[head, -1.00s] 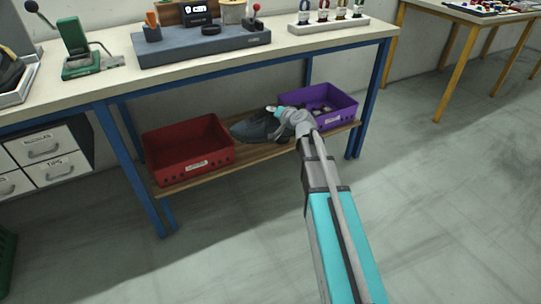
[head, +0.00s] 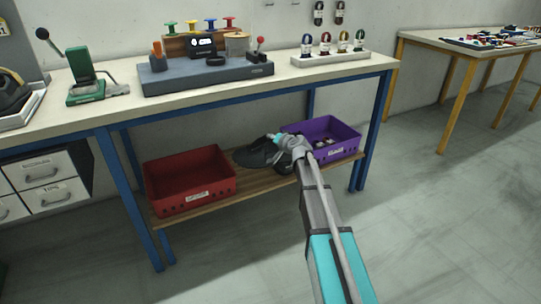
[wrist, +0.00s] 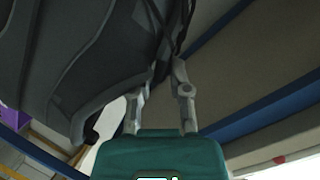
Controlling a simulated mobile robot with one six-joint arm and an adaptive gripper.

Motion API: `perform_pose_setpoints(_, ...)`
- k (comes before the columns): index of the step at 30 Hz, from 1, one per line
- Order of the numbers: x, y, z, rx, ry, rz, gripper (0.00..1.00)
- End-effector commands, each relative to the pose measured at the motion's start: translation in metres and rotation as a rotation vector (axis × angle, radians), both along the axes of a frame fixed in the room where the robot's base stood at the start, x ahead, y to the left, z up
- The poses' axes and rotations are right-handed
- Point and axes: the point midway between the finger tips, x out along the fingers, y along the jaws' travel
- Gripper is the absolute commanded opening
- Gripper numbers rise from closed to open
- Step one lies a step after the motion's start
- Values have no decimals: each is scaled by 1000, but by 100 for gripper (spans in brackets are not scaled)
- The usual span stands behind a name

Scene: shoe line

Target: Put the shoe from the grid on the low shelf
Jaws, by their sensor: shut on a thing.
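A dark grey shoe (head: 257,153) is over the low wooden shelf (head: 232,193) under the bench, between a red bin and a purple bin. My gripper (head: 284,141) is shut on the shoe. In the wrist view, the shoe (wrist: 75,60) fills the upper left, and my gripper's fingers (wrist: 160,88) close on its edge near the laces. My arm hides part of the shelf to the right of the shoe. I cannot tell whether the sole touches the shelf.
The red bin (head: 190,182) stands left on the shelf, the purple bin (head: 338,128) right. The bench top (head: 300,77) lies above, and a blue leg (head: 378,130) stands at the right. Bare shelf shows in front of the shoe.

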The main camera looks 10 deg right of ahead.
Motion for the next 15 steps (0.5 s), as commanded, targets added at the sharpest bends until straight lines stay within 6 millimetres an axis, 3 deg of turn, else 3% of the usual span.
perform_pose_setpoints(2,18,0,-10,1,0,-1,0)
perform_pose_setpoints(15,46,-1,-50,1,-1,-2,0)
